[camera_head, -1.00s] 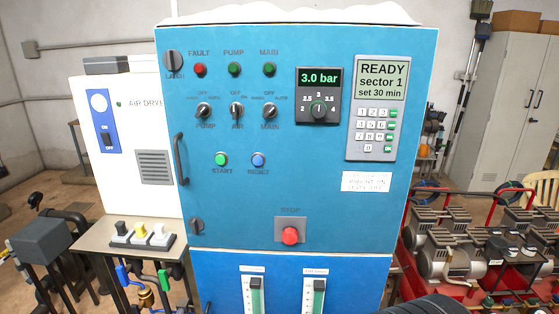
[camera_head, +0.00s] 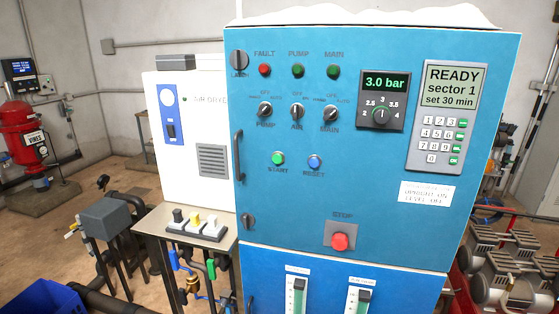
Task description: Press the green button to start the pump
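The green START button (camera_head: 278,159) sits on the blue control cabinet (camera_head: 370,210), left of the blue RESET button (camera_head: 314,162). Above it are three selector knobs for PUMP (camera_head: 265,110), AIR and MAIN, and a row of lamps: a red FAULT lamp (camera_head: 264,70) and dark green PUMP and MAIN lamps. A red STOP button (camera_head: 340,242) is at the lower right. The keypad display (camera_head: 453,85) reads READY, sector 1, set 30 min. The pressure display (camera_head: 385,83) reads 3.0 bar. My gripper is not in view.
A white air dryer (camera_head: 195,140) stands left of the cabinet, behind a small table (camera_head: 150,223) with a three-button box. A grey box on legs (camera_head: 105,217), pipes and a blue crate (camera_head: 50,297) are at lower left. Compressors (camera_head: 510,265) stand at right.

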